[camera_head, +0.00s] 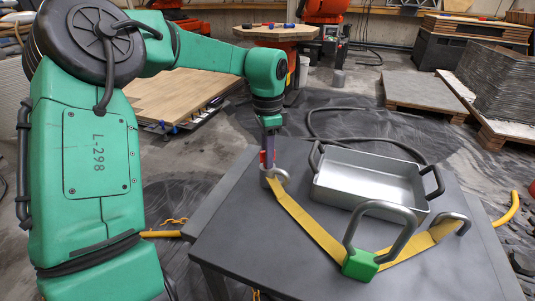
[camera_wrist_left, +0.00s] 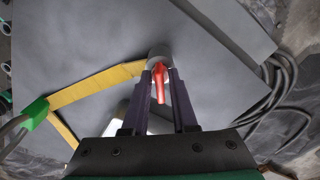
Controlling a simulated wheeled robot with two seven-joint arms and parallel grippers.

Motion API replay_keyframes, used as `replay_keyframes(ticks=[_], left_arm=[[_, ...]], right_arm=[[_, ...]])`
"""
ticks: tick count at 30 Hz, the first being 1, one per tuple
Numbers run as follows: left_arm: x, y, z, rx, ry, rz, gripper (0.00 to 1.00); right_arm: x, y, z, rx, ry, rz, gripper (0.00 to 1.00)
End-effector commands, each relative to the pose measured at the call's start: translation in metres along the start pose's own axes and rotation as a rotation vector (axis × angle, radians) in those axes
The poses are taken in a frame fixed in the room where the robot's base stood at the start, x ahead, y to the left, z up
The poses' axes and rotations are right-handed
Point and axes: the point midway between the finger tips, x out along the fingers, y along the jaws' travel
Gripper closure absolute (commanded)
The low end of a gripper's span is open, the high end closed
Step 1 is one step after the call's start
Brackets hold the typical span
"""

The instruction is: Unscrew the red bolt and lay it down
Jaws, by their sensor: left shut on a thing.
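The red bolt (camera_wrist_left: 160,84) is between the two purple fingers of my left gripper (camera_wrist_left: 163,74), which is shut on it. Its far end meets a round grey metal fitting (camera_wrist_left: 158,54) on the table; I cannot tell whether the bolt is still seated in it. In the head view the left gripper (camera_head: 268,159) points down at this fitting, and a little of the red bolt (camera_head: 263,157) shows beside the fingers. A yellow strap (camera_head: 308,222) runs from the fitting to a green block (camera_head: 360,265) with a metal handle. My right gripper is not in view.
A metal tray (camera_head: 370,180) with dark handles stands on the grey table (camera_head: 300,270), to the right of the left gripper. A metal loop (camera_head: 450,222) holds the strap's other end near the right edge. The table's front left is clear.

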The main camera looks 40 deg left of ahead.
Motion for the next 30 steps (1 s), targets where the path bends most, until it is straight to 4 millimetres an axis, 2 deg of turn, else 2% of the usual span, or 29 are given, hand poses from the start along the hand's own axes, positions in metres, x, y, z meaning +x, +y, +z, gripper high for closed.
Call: replay_keyframes(ticks=[3,9,16,17,18,19,27,30], left_arm=[[-0.002,-0.001,-0.001,-0.06,0.003,-0.003,1.0],[-0.003,-0.001,0.0,-0.412,0.002,-0.002,1.0],[-0.002,-0.001,0.0,-0.449,0.003,-0.002,1.0],[-0.001,-0.001,0.0,-0.449,0.003,-0.002,0.63],[-0.001,-0.001,0.0,-0.448,0.003,-0.002,0.47],[-0.001,-0.001,0.0,-0.448,0.003,-0.002,0.39],[-0.001,0.0,0.0,-0.446,0.001,-0.001,0.39],[-0.007,0.0,0.0,-0.445,0.001,-0.001,0.39]], right_arm=[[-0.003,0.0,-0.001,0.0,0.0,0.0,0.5],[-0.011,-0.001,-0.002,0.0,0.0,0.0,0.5],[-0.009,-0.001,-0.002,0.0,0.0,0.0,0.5],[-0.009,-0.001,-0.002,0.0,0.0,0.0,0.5],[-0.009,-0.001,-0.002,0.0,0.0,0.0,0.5],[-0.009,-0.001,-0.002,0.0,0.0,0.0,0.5],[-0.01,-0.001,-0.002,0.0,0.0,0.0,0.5],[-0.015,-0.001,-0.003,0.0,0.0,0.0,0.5]])
